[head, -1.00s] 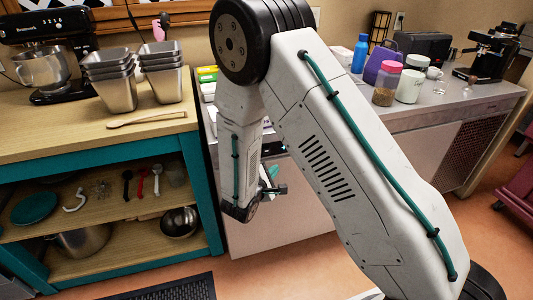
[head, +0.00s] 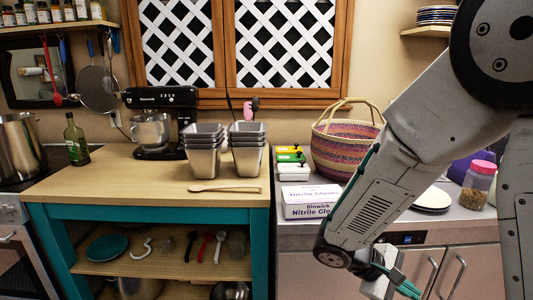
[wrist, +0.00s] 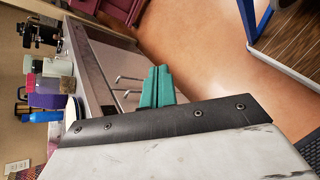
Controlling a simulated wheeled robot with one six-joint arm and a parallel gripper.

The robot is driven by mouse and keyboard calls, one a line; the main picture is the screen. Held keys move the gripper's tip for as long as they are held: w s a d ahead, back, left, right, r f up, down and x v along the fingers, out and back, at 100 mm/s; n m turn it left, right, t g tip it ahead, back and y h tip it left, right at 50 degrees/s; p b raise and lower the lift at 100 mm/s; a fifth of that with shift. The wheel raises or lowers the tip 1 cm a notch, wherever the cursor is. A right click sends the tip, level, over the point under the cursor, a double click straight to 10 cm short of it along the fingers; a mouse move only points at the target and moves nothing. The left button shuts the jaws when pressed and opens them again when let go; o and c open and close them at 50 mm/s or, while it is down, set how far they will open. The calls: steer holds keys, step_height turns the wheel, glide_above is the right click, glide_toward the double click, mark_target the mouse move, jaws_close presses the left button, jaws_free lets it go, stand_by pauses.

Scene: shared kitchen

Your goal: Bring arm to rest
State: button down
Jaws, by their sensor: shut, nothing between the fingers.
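My gripper (head: 397,288) hangs low at the right in the head view, in front of the steel counter's doors. In the wrist view its green fingers (wrist: 156,88) lie side by side, shut, with nothing between them. My arm is folded, with the forearm sloping down and left from the elbow at the top right. The gripper looks clear of the counter, though the head view cuts off its lower end.
A wooden-topped teal table (head: 100,190) with steel pans (head: 203,150) and a wooden spoon (head: 225,188) stands at left. The steel counter (head: 290,233) holds a glove box (head: 308,203), a woven basket (head: 340,150) and a pink-lidded jar (head: 478,187). Open floor (wrist: 205,50) shows in the wrist view.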

steer(key=s+a+r+m+t+y, duration=0.1)
steer(key=s+r+m+y, duration=0.3)
steer(key=s+r, duration=0.4)
steer(key=s+a+r+m+t+y, duration=0.2)
steer(key=s+a+r+m+y, duration=0.1)
steer(key=s+r+y, duration=0.4)
steer(key=shift+s+r+m+t, duration=0.3)
steer(key=shift+s+r+m, duration=0.1)
steer(key=shift+s+r, duration=0.05)
